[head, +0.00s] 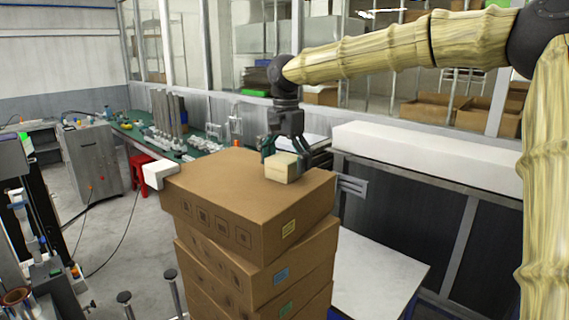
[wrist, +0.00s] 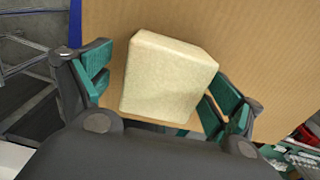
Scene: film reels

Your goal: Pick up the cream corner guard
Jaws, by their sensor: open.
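The cream corner guard (head: 282,168) is a small pale block on top of the uppermost cardboard box, near its far right edge. It also shows in the wrist view (wrist: 166,78), sitting slightly turned between the fingers. My gripper (head: 284,158) points down over it and is open, with one green-padded finger on each side. In the wrist view, my gripper (wrist: 163,88) has a visible gap on the left of the block; the right finger is close to it, and contact there is unclear. The block rests on the cardboard.
The top cardboard box (head: 225,190) crowns a stack of several boxes. A white-topped dark cabinet (head: 430,160) stands behind on the right, and a low white table (head: 380,275) is right of the stack. Most of the box top is clear.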

